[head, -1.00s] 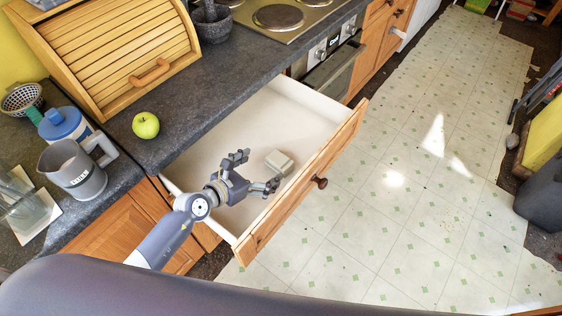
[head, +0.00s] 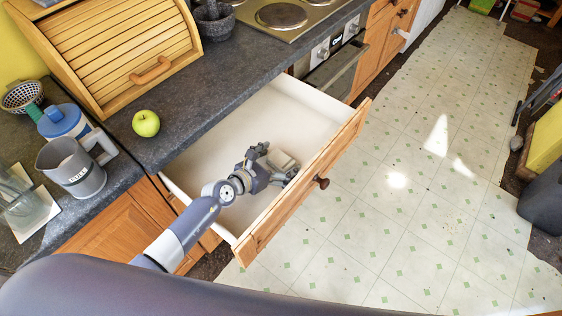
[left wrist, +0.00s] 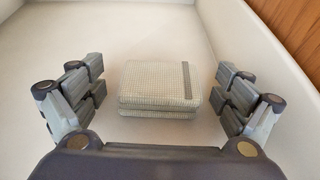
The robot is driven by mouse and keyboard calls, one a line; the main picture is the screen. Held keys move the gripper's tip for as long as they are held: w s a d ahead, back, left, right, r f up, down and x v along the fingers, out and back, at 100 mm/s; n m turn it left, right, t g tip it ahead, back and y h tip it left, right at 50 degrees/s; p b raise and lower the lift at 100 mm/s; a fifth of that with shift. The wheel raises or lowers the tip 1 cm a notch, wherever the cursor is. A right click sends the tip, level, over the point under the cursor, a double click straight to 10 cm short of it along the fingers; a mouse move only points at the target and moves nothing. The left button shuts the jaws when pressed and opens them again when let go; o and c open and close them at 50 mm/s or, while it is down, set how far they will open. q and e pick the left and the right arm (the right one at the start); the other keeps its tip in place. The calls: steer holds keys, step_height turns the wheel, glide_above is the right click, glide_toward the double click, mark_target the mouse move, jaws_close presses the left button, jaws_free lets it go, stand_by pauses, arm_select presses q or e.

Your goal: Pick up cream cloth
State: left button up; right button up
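The cream cloth (head: 284,162) lies folded in a compact block on the floor of the open drawer (head: 225,150). In the left wrist view the cloth (left wrist: 158,88) shows a fine check weave and a grey stripe near its right side. My left gripper (head: 275,164) is inside the drawer, right at the cloth. Its fingers (left wrist: 160,92) are open, one on each side of the cloth, with a gap on both sides. My right gripper is not in view.
The drawer's wooden front (head: 305,185) and white side walls surround the left gripper. On the counter stand a green apple (head: 146,123), a grey measuring jug (head: 72,168), a blue-lidded container (head: 64,124) and a wooden bread bin (head: 110,50).

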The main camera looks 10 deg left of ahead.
arm_select(q)
steer(key=c, duration=0.8)
steer(key=shift+c, duration=0.2)
